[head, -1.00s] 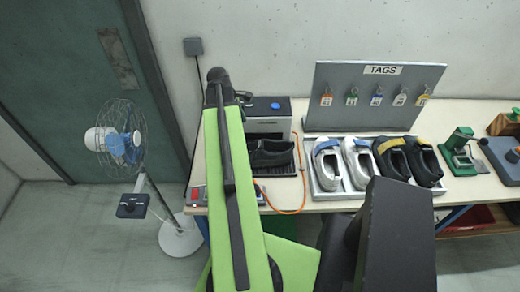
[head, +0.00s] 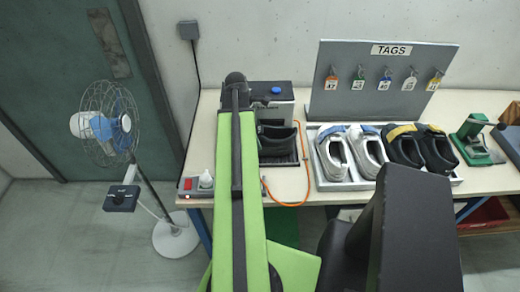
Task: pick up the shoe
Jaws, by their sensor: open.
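A single dark shoe (head: 277,145) sits on a dark rack in front of a grey box-shaped machine (head: 274,98), just right of my green arm. Part of its left end is hidden by the arm. A grey tray (head: 315,176) to the right holds a white pair with blue trim, of which I see the left white shoe (head: 331,158) and right white shoe (head: 368,155). It also holds a black pair with yellow trim, a left black shoe (head: 402,150) and a right black shoe (head: 437,152). My gripper's fingers do not show.
A tag board (head: 383,82) stands behind the tray. A red-switched box (head: 190,187) lies at the left end. A fan (head: 105,125) stands on the floor at left. A green tool (head: 477,140) stands at right.

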